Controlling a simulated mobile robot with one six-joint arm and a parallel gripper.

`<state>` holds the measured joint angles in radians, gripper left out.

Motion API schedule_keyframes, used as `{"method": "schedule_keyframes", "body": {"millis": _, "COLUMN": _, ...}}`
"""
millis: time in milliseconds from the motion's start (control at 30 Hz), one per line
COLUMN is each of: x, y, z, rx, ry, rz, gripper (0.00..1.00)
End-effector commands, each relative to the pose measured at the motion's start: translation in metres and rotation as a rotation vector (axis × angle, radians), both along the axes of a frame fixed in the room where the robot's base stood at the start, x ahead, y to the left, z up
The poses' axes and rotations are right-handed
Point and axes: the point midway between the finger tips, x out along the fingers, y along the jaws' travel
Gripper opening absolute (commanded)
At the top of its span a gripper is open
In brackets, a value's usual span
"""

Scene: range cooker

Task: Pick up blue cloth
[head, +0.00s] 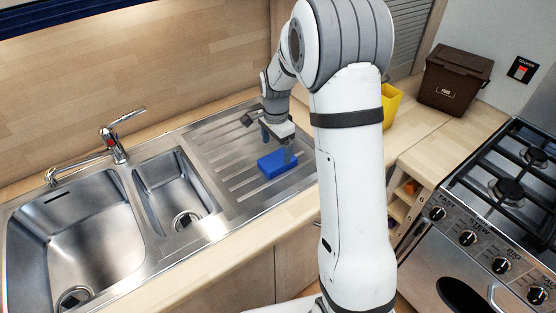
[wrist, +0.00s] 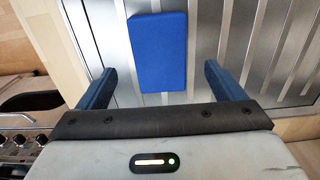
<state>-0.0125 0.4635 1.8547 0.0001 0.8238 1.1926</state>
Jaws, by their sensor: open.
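The blue cloth (head: 277,163) is a flat, folded-looking blue block lying on the ribbed steel draining board (head: 222,160), right of the sink bowls. My gripper (head: 277,145) is over the draining board, close to the cloth. In the wrist view the cloth (wrist: 158,50) lies beyond and between the two blue-grey fingers of my gripper (wrist: 163,82). The fingers are spread wider than the cloth and hold nothing. I cannot tell the exact height of the fingertips above the board.
A small sink bowl (head: 176,190) and a large one (head: 75,240) with a tap (head: 113,146) are at left. A yellow container (head: 391,105) and a brown food bin (head: 454,79) stand on the counter at right. A gas hob (head: 510,180) is far right.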

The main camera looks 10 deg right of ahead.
Motion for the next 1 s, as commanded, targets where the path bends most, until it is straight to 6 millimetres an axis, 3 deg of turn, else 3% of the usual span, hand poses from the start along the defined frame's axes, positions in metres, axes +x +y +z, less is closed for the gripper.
{"method": "schedule_keyframes", "body": {"millis": 400, "x": 0.000, "y": -0.005, "z": -0.052, "rx": 0.000, "ry": 0.002, "rz": 0.001, "gripper": 0.89}}
{"method": "schedule_keyframes", "body": {"millis": 667, "x": 0.000, "y": -0.005, "z": -0.057, "rx": 0.000, "ry": -0.001, "rz": 0.002, "gripper": 0.89}}
{"method": "schedule_keyframes", "body": {"millis": 1000, "x": 0.000, "y": -0.005, "z": -0.057, "rx": 0.000, "ry": -0.001, "rz": 0.001, "gripper": 0.63}}
